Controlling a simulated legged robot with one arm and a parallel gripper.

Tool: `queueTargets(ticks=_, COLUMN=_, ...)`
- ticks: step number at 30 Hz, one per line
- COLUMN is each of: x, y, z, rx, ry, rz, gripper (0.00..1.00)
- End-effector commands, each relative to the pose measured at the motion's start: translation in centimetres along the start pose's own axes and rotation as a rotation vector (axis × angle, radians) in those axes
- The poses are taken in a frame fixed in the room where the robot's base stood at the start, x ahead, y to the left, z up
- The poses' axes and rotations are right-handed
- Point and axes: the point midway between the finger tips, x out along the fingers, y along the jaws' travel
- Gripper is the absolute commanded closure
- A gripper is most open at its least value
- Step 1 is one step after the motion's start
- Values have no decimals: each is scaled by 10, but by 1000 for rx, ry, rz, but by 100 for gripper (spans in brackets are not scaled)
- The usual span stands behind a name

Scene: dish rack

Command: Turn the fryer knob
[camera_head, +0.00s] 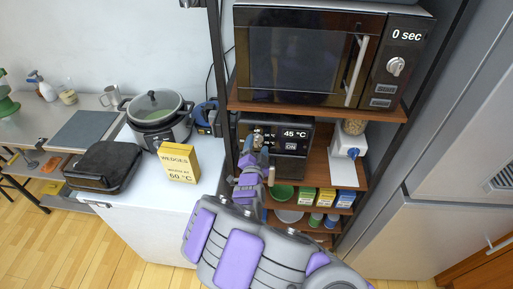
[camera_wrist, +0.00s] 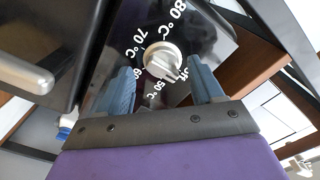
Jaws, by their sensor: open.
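The fryer (camera_head: 292,137) is a black box on the shelf under the microwave, with a display reading 45 °C and ON. In the wrist view its light grey knob (camera_wrist: 162,62) sits on a black panel with a ring of temperature marks, including 50, 70 and 80 °C. My gripper (camera_wrist: 163,85) is open, with one blue finger on each side of the knob and slightly short of it; I cannot tell whether either touches. In the head view my gripper (camera_head: 257,142) covers the left of the fryer front and hides most of the knob.
A yellow box (camera_head: 178,163) reading "WEDGES" and 60 °C stands on the white counter. The microwave (camera_head: 318,55) sits above the fryer. A dispenser (camera_head: 347,150) stands right of the fryer, and bowls and small boxes fill the lower shelves. A fridge (camera_head: 450,130) is at right.

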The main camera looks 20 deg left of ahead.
Motion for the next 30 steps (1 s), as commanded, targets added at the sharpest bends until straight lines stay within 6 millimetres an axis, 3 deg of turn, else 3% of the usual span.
queueTargets(ticks=30, x=-20, y=-1, z=2, rx=2, ry=-2, rz=-1, gripper=34)
